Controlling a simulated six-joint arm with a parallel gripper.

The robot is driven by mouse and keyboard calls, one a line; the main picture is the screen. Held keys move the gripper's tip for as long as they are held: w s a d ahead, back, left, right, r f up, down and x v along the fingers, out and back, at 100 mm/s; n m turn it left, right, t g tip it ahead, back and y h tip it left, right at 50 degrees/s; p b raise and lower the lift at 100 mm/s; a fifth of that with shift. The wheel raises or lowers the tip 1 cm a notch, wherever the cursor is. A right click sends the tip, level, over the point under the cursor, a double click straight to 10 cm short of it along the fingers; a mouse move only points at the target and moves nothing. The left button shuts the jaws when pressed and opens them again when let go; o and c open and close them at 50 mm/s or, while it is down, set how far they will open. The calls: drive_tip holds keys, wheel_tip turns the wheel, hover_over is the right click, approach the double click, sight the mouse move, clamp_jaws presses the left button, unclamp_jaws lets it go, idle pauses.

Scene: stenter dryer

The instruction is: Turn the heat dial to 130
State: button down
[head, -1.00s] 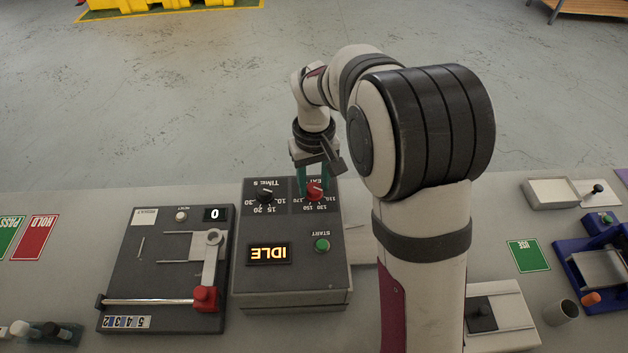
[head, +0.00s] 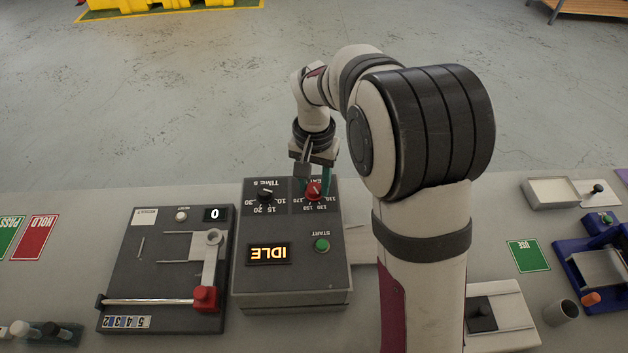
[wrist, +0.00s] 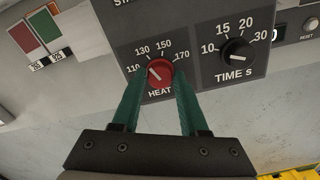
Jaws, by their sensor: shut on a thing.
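The red heat dial (wrist: 160,76) is on the dark panel of the stenter dryer (head: 290,285). In the wrist view its white pointer line slants up and to the left, toward the space between the 110 and 130 marks; the exact setting is hard to tell. My gripper (wrist: 160,84) has its two green fingers closed on opposite sides of the dial. In the head view the dial (head: 314,191) sits between the fingertips, partly hidden. The dryer's display (head: 269,253) reads IDLE.
The black time dial (head: 265,195) is close beside the heat dial. The green start button (head: 321,245) is on the same panel. A dark device with a red-ended lever (head: 206,297) stands to the left. My arm blocks part of the bench to the right.

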sight(314, 187)
idle(0.3)
drive_tip(key=shift+c, duration=2.2)
unclamp_jaws()
wheel_tip(314, 187, up, 16)
drive_tip(key=shift+f, duration=0.15)
drive_tip(key=s+d+f, duration=0.1)
drive_tip(key=s+f, duration=0.2)
drive_tip(key=s, duration=0.6)
drive_tip(key=s+d+f+m+y, duration=0.1)
drive_tip(key=s+f, duration=0.2)
drive_tip(key=s, duration=0.6)
drive_tip(key=s+d+f, duration=0.2)
drive_tip(key=s, duration=0.7)
drive_tip(key=shift+s+f+y, duration=0.25)
drive_tip(key=shift+f+y, duration=0.15)
